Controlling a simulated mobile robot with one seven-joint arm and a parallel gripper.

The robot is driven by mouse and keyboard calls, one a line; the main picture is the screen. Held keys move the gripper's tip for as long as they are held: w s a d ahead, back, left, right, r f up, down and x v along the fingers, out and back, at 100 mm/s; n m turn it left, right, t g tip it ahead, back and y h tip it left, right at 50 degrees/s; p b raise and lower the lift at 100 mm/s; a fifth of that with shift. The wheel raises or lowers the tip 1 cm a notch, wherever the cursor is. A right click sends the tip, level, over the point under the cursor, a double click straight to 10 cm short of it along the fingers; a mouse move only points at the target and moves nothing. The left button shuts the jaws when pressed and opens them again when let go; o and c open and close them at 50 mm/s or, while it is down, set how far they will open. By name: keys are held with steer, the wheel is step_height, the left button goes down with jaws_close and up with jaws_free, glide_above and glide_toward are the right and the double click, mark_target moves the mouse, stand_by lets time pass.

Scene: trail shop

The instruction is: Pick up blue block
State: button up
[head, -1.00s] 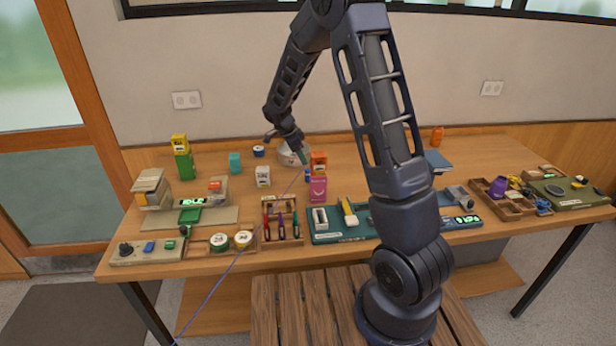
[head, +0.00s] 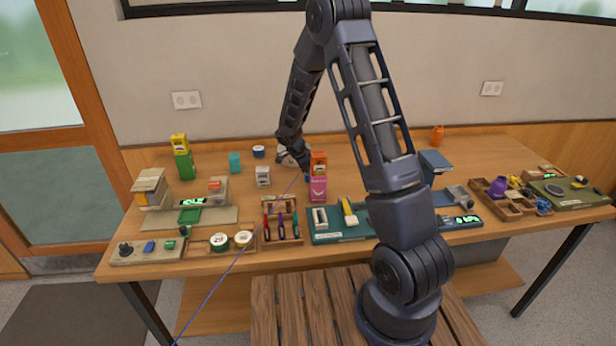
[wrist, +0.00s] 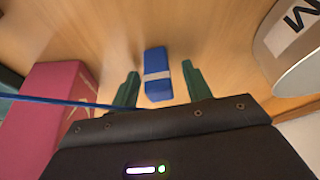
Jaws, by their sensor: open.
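The blue block (wrist: 157,70), with a pale band across it, lies on the wooden table in the wrist view. My gripper (wrist: 161,86) is open, with one green finger on each side of the block's near end and gaps between. The block appears not to be held. In the head view a small bit of blue (head: 307,179) shows beside the pink box (head: 318,189), probably the block.
The pink box is close on the left in the wrist view (wrist: 55,105). A round pale tin (wrist: 292,45) stands close on the right. A white box (head: 263,177) and a tool tray (head: 281,203) are nearby. Bare table lies beyond the block.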

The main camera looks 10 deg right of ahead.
steer(key=shift+f, duration=0.1)
steer(key=c, duration=1.1)
steer(key=shift+o, duration=0.2)
